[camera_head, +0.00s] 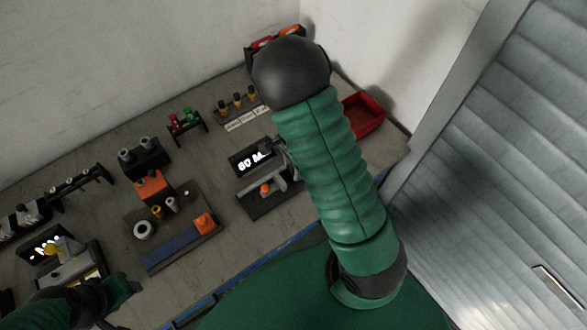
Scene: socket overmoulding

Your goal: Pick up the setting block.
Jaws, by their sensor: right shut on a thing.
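My right arm crosses the middle of the view and hides much of its own gripper. A part of my right gripper (284,153) shows at the left edge of the green forearm, beside the dark station with the lit display (251,159). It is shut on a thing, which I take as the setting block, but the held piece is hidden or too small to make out. An orange piece (265,188) shows on that station, just below the gripper. At the lower left, the end of my left arm (118,292) shows dark and green; its fingers cannot be made out.
A board with a blue strip (180,248), a white ring (143,230) and orange blocks (203,222) lies left of centre. A second display station (65,255) is at the left. A red tray (363,115) stands at the right, near the wall. Several small racks line the back.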

